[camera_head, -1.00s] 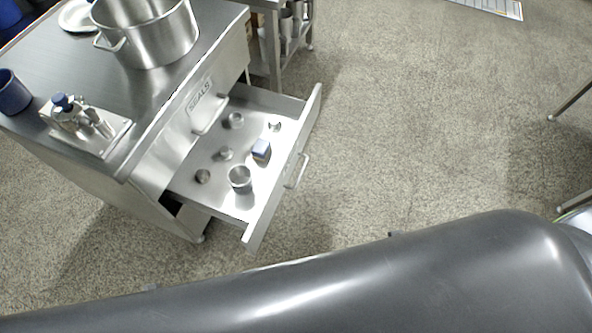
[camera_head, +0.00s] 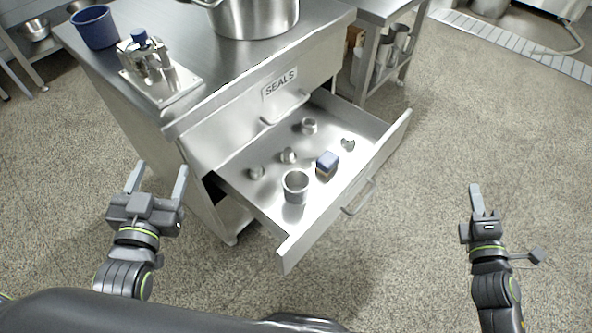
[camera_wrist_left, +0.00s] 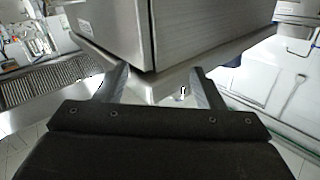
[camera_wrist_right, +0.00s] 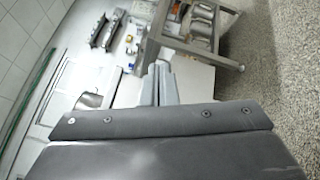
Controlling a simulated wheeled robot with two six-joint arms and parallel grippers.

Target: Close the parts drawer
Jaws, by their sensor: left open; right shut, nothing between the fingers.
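The parts drawer (camera_head: 265,216) is pulled out of the steel cabinet in the head view, under an upper drawer labelled SEALS (camera_head: 281,83). Its front panel (camera_head: 345,192) carries a bar handle (camera_head: 359,197). Inside lie several small metal parts, a metal cup (camera_head: 295,186) and a small blue-topped block (camera_head: 327,164). My left gripper (camera_head: 157,176) is open and empty, left of the drawer and apart from it; its fingers also show in the left wrist view (camera_wrist_left: 161,88). My right gripper (camera_head: 476,198) is shut and empty, right of the drawer front and apart from it; it also shows in the right wrist view (camera_wrist_right: 158,82).
On the cabinet top stand a large pot (camera_head: 255,15), a blue container (camera_head: 95,27) and a metal device on a plate (camera_head: 160,82). A steel rack (camera_head: 385,45) stands behind to the right. Speckled floor (camera_head: 445,130) is clear right of the drawer.

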